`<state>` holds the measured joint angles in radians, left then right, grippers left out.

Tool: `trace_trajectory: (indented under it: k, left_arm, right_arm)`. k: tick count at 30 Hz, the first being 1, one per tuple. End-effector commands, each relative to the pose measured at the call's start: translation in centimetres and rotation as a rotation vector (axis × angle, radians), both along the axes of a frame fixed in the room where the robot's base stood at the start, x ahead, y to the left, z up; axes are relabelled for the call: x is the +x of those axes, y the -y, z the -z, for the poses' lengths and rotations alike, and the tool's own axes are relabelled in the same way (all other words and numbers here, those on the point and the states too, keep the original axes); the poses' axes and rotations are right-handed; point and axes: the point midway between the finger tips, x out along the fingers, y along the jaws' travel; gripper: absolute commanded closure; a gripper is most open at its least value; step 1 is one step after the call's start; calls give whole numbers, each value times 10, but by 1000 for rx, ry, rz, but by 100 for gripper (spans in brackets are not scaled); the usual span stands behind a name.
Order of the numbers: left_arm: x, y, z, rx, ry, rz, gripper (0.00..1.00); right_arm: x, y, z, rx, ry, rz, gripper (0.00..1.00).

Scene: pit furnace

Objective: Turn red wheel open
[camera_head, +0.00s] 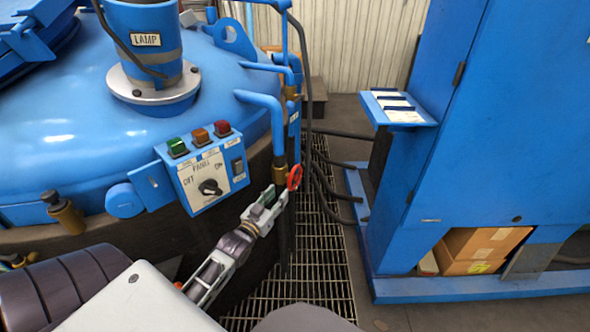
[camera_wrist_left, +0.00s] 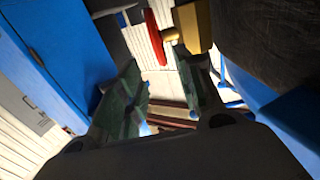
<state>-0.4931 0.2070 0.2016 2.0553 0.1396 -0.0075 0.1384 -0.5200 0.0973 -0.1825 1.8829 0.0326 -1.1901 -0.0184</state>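The red wheel (camera_head: 295,177) is on a brass valve (camera_head: 279,173) at the lower end of a blue pipe, beside the furnace. My left gripper (camera_head: 272,197) is just below and to the left of the wheel in the head view. In the left wrist view the red wheel (camera_wrist_left: 157,38) shows nearly edge-on, joined to the brass valve body (camera_wrist_left: 193,27). The two fingers of my left gripper (camera_wrist_left: 160,95) stand apart with a gap between them, and I see nothing held there. The wheel is beyond the fingertips, near the top of that view. My right gripper is not in view.
The blue furnace lid (camera_head: 60,130) fills the left. A control panel (camera_head: 207,176) with a knob and coloured buttons is left of the gripper. Hoses (camera_head: 322,170) run over the floor grating (camera_head: 310,270). A blue cabinet (camera_head: 480,130) stands at right, with cardboard boxes (camera_head: 475,245) below.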

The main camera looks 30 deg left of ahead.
Motion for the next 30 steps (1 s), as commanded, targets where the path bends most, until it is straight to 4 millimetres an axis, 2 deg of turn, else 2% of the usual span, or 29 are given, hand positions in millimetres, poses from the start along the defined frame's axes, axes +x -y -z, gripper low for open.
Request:
trace_trajectory:
  k: [17,30]
  left_arm:
    - [-3,1,-3,1,-16,0,64]
    - [20,-1,-3,2,-14,0,64]
  right_arm:
    - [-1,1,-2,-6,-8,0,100]
    - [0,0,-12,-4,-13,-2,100]
